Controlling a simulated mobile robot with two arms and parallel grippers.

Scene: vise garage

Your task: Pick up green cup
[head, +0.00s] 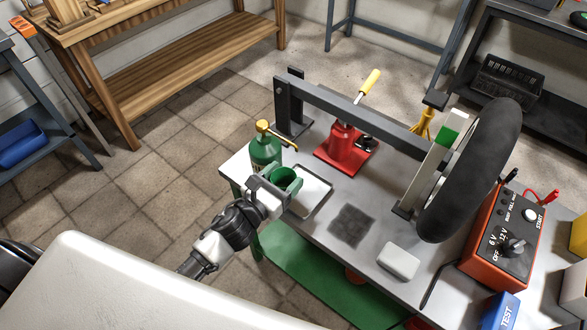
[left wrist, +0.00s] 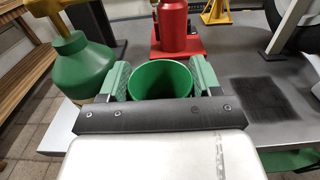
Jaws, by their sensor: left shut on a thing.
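The green cup (head: 287,181) is at the left end of the grey workbench, near the white tray. In the left wrist view the cup (left wrist: 160,80) stands upright with its open rim up, between the two fingers. My left gripper (head: 272,190) is shut on the cup, with one finger on each side of it. The same gripper shows in the left wrist view (left wrist: 160,86), where its dark palm hides the lower part of the cup. I cannot tell whether the cup touches the surface below. My right gripper is not in view.
A green bottle with a yellow top (head: 265,149) stands close behind the cup. The white tray (head: 318,203) lies beside it. A red jack (head: 342,140), a wheel (head: 470,170) and an orange battery charger (head: 503,240) occupy the bench. A white block (head: 398,262) lies near the front.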

